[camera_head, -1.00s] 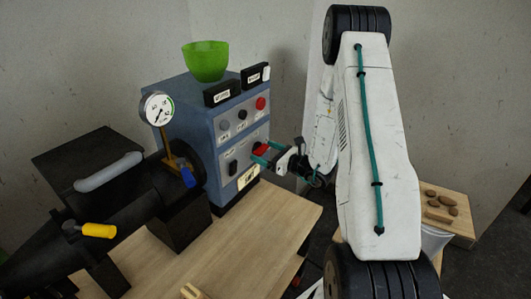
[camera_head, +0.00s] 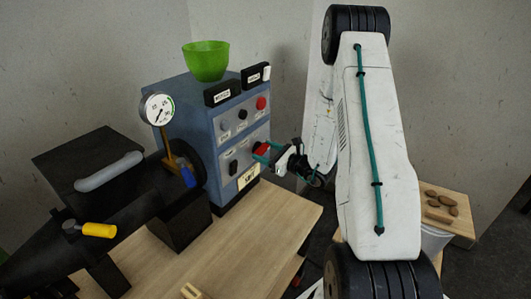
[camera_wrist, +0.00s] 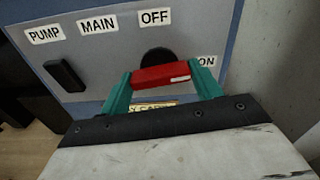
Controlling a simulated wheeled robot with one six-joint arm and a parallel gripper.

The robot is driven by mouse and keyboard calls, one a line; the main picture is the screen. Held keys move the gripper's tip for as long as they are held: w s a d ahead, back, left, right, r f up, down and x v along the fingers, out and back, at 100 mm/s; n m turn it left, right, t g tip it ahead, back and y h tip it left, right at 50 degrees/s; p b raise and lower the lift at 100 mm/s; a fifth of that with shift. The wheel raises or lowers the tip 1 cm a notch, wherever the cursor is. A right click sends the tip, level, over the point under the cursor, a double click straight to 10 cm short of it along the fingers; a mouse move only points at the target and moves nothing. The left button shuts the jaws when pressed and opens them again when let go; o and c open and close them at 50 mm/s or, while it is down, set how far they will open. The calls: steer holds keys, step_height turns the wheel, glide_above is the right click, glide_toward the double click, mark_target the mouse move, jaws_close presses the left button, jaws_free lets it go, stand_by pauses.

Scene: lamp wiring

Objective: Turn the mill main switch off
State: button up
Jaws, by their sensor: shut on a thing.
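The main switch is a red handle (camera_wrist: 160,75) on a round black base, on the blue mill's grey front panel. A white mark shows near the handle's right end, on the side of the ON label (camera_wrist: 205,62). The OFF label (camera_wrist: 155,18) is above it, and MAIN (camera_wrist: 97,25) is to the upper left. The handle lies nearly level in the wrist view. My gripper (camera_wrist: 161,84) is shut on it, with one teal finger at each end. In the head view my gripper (camera_head: 261,155) reaches the panel from the right, and the handle is partly hidden.
A black pump switch (camera_wrist: 65,75) is left of the main switch. Above are grey and red buttons (camera_head: 261,103). A green bowl (camera_head: 206,61) tops the mill. A gauge (camera_head: 158,108) and black machine parts stand left. The wooden table (camera_head: 230,240) in front is mostly bare.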

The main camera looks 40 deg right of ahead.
steer(key=n, duration=1.2)
steer(key=shift+f+n, duration=0.1)
steer(key=shift+n, duration=2.1)
steer(key=o, duration=1)
